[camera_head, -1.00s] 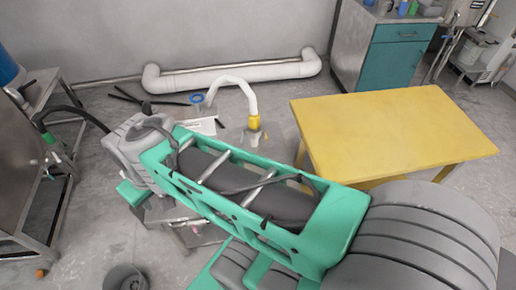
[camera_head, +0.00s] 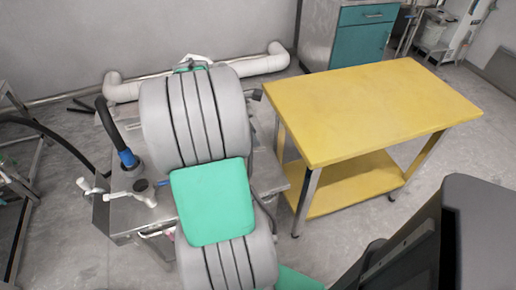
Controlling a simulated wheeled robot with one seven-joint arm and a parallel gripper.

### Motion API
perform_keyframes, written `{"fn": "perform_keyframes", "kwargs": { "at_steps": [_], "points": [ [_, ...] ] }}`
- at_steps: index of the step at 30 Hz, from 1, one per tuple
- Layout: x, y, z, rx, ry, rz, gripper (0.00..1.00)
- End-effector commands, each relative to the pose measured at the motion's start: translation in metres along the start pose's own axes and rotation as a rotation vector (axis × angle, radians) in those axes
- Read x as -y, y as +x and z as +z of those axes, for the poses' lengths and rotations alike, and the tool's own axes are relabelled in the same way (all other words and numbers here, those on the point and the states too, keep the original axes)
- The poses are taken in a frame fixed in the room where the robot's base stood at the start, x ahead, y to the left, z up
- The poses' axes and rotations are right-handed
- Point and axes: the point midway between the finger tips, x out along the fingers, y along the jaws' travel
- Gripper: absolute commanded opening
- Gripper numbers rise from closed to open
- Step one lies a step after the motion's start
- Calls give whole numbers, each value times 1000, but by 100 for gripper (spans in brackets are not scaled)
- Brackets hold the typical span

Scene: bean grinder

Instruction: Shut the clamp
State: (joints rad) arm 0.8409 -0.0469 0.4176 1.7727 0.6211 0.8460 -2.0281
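A metal unit (camera_head: 122,222) stands at the left, partly hidden behind my grey and green arm. A black hose with a blue collar (camera_head: 128,158) rises from its top. White handle-like fittings (camera_head: 90,188) sit at its left edge. Another light fitting with a dark round knob (camera_head: 141,186) lies just below the collar. I cannot tell which of these is the clamp, or whether it is open or shut. My gripper does not show; my thick arm links fill the middle of the view and may hide it.
A yellow two-level table (camera_head: 370,110) stands to the right of the metal unit, its top bare. A white pipe (camera_head: 262,64) runs along the back wall. A teal-fronted cabinet (camera_head: 363,42) stands at the back.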

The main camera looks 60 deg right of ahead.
Motion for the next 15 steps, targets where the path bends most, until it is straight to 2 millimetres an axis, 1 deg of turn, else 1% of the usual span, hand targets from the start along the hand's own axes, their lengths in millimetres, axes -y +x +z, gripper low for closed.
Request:
{"fn": "perform_keyframes", "kwargs": {
  "at_steps": [1, 3, 6, 10, 15],
  "points": [
    [2, 14, -1, 0, 1, -5, 35],
    [2, 28, -1, 0, 0, -5, 35],
    [1, 45, -1, -1, 2, -2, 35],
    [1, 56, -1, -1, 1, -1, 35],
    [0, 58, -1, -1, 0, 1, 35]
  ]
}}
